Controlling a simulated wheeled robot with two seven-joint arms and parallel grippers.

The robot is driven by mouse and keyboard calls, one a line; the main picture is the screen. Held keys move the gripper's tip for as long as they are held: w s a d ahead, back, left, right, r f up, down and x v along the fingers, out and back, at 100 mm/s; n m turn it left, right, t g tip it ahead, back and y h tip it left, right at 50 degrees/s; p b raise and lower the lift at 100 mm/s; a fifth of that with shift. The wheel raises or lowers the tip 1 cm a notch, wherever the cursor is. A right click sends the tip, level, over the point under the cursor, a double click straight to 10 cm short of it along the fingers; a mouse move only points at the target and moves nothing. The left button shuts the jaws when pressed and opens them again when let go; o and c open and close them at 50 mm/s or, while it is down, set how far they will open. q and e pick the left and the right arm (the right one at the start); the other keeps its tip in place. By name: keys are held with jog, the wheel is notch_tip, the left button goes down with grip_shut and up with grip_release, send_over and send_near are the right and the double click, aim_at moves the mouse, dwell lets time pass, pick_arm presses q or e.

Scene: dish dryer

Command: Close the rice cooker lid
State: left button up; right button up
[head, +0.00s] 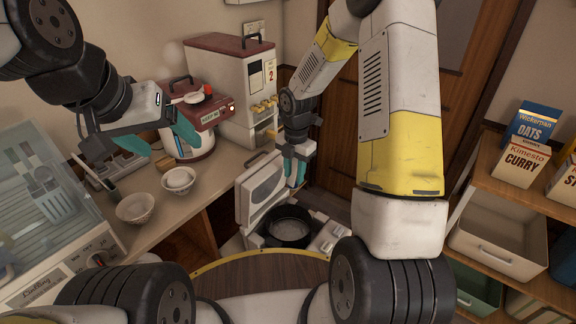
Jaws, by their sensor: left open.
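The rice cooker (323,239) stands low at the centre of the head view, with a black inner pot (287,240) in it. Its pale lid (245,206) is raised, standing up to the left of the pot. My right gripper (295,178) points down just right of the lid's upper part and above the pot. I cannot tell whether it touches the lid or how far its fingers are apart. My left gripper (160,147) is open and empty over the counter at the left, away from the cooker.
Two white bowls (135,209) (177,183) sit on the counter (208,180). A dish dryer (45,205) stands at the left. Shelves (525,186) with boxes are at the right.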

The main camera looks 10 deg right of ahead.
notch_tip(320, 180, down, 5)
jog(key=shift+r, duration=0.1)
jog(key=shift+c, duration=0.2)
grip_shut()
dwell(1.3)
